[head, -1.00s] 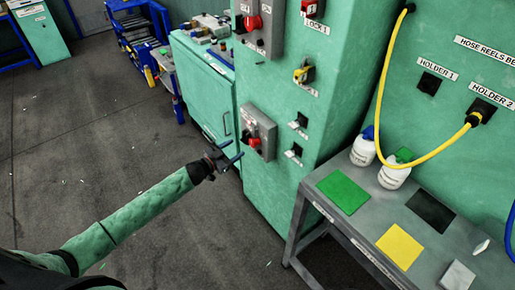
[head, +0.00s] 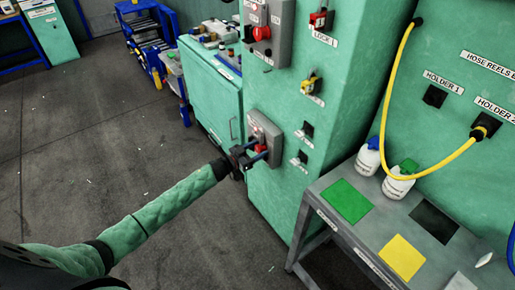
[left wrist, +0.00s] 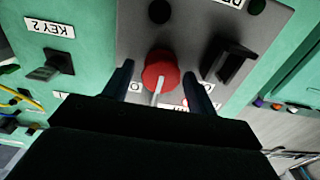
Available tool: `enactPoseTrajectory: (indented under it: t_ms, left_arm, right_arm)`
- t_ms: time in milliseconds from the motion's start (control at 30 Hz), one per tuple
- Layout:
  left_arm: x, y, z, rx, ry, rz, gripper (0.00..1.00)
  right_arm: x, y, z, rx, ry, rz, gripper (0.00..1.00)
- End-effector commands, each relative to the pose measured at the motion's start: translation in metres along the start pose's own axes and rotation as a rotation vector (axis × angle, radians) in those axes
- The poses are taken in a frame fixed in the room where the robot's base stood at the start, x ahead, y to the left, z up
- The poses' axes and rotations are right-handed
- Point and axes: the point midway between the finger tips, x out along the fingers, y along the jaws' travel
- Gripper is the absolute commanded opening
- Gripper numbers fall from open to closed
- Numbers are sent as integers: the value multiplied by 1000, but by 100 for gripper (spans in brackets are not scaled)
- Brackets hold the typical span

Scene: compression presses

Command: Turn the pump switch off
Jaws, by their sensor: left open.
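A red rotary knob (head: 261,148) sits on the lower grey switch box (head: 262,127) on the green cabinet's front. My left gripper (head: 256,157) is at this box, open, its fingertips close to the knob. In the left wrist view the red knob (left wrist: 160,71) shows between the two dark fingers of my left gripper (left wrist: 160,88), one on each side, with a pale pointer line on it. I cannot tell whether the fingers touch it. The labels are partly cut off. My right gripper is not in view.
An upper grey box with another red knob (head: 262,33) is above. A red lock switch (head: 321,19), a yellow switch (head: 311,83) and black key switches (head: 307,129) are to the right. A grey table (head: 330,235) stands at right.

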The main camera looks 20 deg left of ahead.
Motion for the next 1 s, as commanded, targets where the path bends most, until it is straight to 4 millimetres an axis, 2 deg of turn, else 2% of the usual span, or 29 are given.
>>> enactPoseTrajectory:
  t_ms: [367, 600, 667, 900, 1000]
  left_arm:
    - [5, 0, 0, 1, 1, 0, 57]
    - [5, 0, 0, 1, 0, 0, 10]
    - [5, 0, 0, 1, 0, 0, 0]
    - [5, 0, -1, -12, 0, 0, 0]
    - [5, 0, -2, -38, 0, 0, 0]
  right_arm:
    - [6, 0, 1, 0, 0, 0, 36]
    - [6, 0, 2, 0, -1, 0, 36]
    - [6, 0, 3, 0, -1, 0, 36]
    - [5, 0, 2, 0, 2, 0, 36]
    - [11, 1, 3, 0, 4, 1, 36]
